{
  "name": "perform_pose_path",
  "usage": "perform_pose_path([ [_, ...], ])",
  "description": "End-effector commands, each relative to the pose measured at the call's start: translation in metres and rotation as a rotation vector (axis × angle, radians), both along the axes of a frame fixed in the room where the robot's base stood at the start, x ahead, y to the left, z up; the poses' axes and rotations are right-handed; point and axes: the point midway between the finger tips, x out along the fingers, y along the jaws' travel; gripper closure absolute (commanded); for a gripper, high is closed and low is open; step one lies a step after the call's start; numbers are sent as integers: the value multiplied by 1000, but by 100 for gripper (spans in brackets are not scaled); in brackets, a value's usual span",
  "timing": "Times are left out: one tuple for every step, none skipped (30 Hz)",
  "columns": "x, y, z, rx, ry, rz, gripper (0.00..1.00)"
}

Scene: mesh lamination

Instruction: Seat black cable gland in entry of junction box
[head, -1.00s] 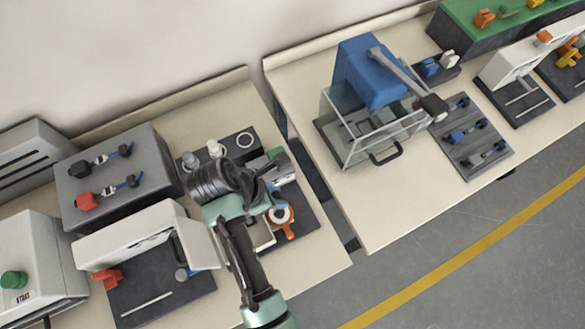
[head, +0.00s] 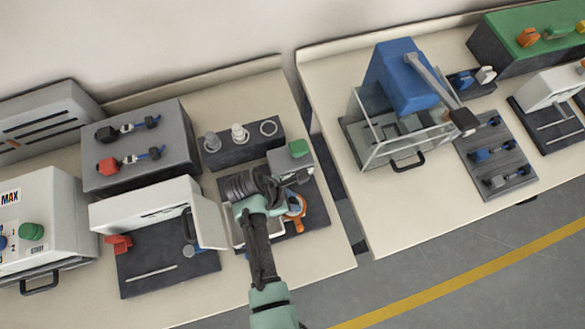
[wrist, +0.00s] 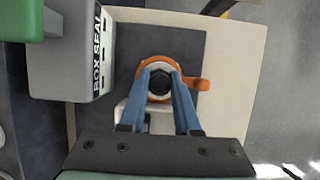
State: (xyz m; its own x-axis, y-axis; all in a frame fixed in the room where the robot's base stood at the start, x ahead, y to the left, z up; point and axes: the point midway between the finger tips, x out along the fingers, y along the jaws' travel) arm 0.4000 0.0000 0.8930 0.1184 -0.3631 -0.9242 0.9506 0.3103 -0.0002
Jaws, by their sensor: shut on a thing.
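My gripper (wrist: 161,76) shows in the wrist view with two blue fingers shut on a black cable gland (wrist: 161,83), seen end-on as a dark hexagon. The gland lines up with a pale round opening inside an orange ring clamp (wrist: 188,83). I cannot tell whether it touches or enters the opening. The pale part (wrist: 131,112) below the clamp, partly hidden by my fingers, looks like the junction box. In the head view, the orange clamp (head: 298,207) shows beside my arm, and the gland is not clearly visible.
A grey "BOX SEAL" unit (wrist: 72,62) with a green top stands close to the left in the wrist view. A dark block (head: 240,147) with grey and white fittings and a ring stands behind. A white machine (head: 150,215) is at left. Bare bench lies right of the mat.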

Motion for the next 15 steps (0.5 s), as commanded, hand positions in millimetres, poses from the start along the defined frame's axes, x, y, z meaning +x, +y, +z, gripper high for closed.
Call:
perform_pose_path([
  [0,0,0,0,0,0,100],
  [0,0,0,0,0,0,100],
  [0,0,-1,0,0,0,100],
  [0,0,-2,0,0,0,100],
  [0,0,-3,0,1,0,100],
  [0,0,-4,0,1,1,100],
  [0,0,-3,0,1,0,64],
  [0,0,-3,0,1,0,58],
  [0,0,-3,0,1,0,51],
  [0,0,-3,0,1,0,46],
  [0,0,-3,0,1,0,40],
  [0,0,-3,0,1,0,39],
  [0,0,-3,0,1,0,39],
  [0,0,-3,0,1,0,39],
  [0,0,-3,0,1,0,39],
])
